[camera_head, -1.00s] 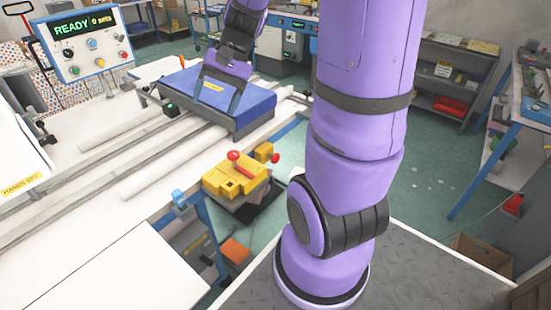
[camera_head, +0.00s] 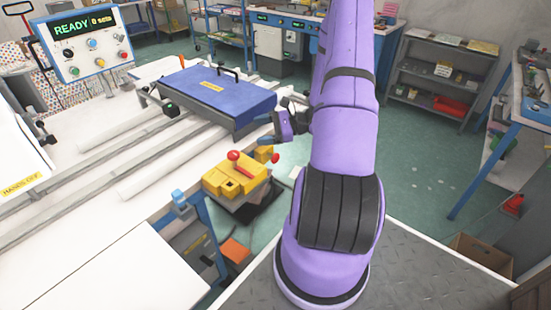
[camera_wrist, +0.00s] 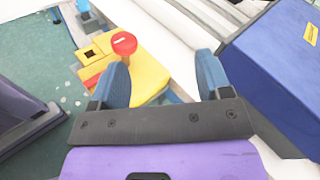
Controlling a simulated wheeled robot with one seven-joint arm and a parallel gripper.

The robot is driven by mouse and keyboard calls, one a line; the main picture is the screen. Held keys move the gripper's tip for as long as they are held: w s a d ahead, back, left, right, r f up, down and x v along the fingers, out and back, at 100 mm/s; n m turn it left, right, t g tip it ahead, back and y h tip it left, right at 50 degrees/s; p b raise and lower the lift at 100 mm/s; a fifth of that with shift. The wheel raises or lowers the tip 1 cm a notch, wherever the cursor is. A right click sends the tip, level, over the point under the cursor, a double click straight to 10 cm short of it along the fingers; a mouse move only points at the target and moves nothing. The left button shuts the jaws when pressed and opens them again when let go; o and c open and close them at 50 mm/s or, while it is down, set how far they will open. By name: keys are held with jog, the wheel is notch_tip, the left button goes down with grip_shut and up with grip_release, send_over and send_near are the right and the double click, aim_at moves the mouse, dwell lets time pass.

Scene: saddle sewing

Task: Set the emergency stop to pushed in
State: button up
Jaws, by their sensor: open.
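A yellow box (camera_head: 232,182) stands beside the front edge of the white table, with a round red knob (camera_head: 233,155) raised on top. A second small red knob (camera_head: 275,158) sits at its right side. Which red part is the emergency stop I cannot tell for certain. In the wrist view the yellow box (camera_wrist: 146,78) and a round red head (camera_wrist: 124,43) lie beyond and between the blue fingers, nearer the left one. My gripper (camera_wrist: 162,72) is open and empty. In the head view my gripper (camera_head: 270,138) is above and right of the box, apart from it.
A blue padded block (camera_head: 215,93) with a black handle lies on the rails just left of my gripper. A control panel (camera_head: 85,45) reading READY, with coloured knobs, stands at the back left. A blue post (camera_head: 180,198) is left of the yellow box.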

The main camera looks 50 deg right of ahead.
jog(key=s+d+f+m+t+h, duration=0.45)
jog(key=d+f+m+h, duration=0.2)
jog(key=f, duration=0.45)
jog(key=m+t+h, duration=0.2)
jog(key=m+h, duration=0.3)
jog(key=m, duration=0.2)
send_near(278, 159)
jog(key=w, duration=1.1)
jog(key=shift+a+r, duration=0.15)
jog(key=shift+r, duration=0.1)
